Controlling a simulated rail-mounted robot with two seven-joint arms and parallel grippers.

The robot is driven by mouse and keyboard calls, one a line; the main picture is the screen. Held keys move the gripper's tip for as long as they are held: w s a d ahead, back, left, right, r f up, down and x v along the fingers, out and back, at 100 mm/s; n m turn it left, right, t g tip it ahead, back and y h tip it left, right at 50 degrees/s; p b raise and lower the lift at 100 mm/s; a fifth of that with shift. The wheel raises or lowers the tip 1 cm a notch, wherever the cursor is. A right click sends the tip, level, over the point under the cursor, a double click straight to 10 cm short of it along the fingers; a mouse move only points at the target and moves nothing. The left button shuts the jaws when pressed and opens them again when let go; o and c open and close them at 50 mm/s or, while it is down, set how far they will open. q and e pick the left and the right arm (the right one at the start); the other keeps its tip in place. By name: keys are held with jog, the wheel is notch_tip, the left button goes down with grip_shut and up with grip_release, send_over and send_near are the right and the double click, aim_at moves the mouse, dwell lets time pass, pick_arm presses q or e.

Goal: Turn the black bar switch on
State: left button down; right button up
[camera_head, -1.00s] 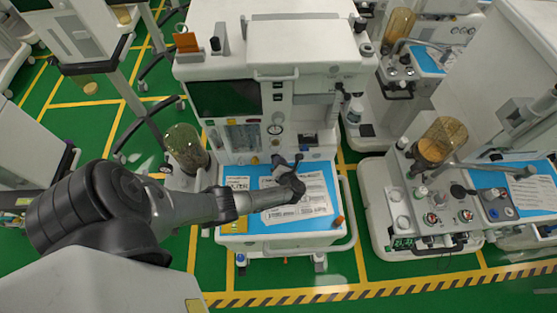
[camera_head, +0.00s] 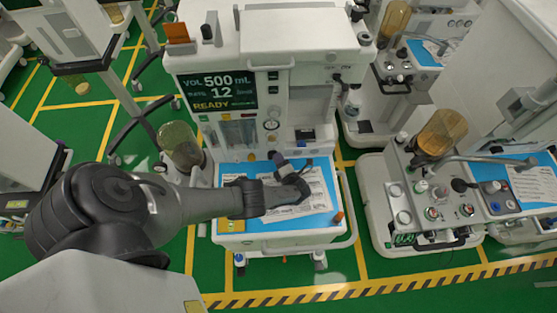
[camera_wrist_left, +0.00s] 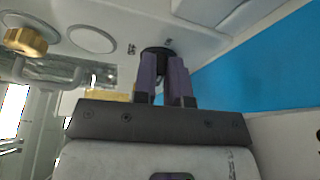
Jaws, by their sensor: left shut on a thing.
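The anaesthesia cart (camera_head: 290,52) stands in front of me, and its screen (camera_head: 217,91) is lit with "VOL 500 mL", "12" and "READY". My left gripper (camera_head: 280,159) is at the cart's front, just above the back of the blue work surface (camera_head: 229,172). In the left wrist view its two purple fingers (camera_wrist_left: 165,78) are shut on the black bar switch (camera_wrist_left: 157,53) on the white panel. The fingers hide much of the switch, and it cannot be made out in the head view. My right gripper is out of view.
Printed sheets (camera_head: 323,199) lie on the blue surface below my gripper. A brass-coloured knob (camera_wrist_left: 25,42) and a metal rail (camera_wrist_left: 50,78) are left of the switch. A second cart (camera_head: 425,195) stands to the right, with green floor between.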

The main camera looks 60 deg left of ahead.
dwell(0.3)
pick_arm(q)
jog(key=c, duration=1.2)
grip_release()
jog(key=shift+o, duration=0.2)
jog(key=d, duration=0.9)
jog(key=s+d+p, duration=0.1)
jog(key=d, duration=0.3)
jog(key=shift+d+r, duration=0.3)
jog(key=shift+d, duration=0.1)
jog(key=shift+r, duration=0.1)
